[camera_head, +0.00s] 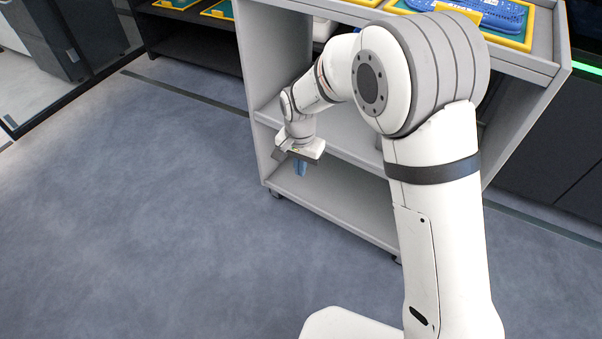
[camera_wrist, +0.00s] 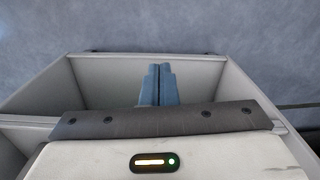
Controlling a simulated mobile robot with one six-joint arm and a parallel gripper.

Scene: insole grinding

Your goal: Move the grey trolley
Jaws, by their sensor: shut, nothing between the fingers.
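The grey trolley (camera_head: 257,103) stands in front of my arm in the head view. It is an open shelf unit on castors, with insole trays on top. My gripper (camera_head: 300,168) hangs pointing down at the left part of the trolley's open front, and its blue fingers are together and empty. In the wrist view the closed fingers (camera_wrist: 158,84) appear over the trolley's compartment (camera_wrist: 105,80), with the floor beyond. I cannot tell whether the fingers touch the trolley. My arm hides the trolley's middle and part of its right side.
Yellow-rimmed trays (camera_head: 508,38) with blue insoles lie on the trolley top. A dark bench (camera_head: 190,50) with more trays stands behind on the left. A dark cabinet (camera_head: 560,140) with a green light strip is at right. The floor (camera_head: 140,220) to the left is clear.

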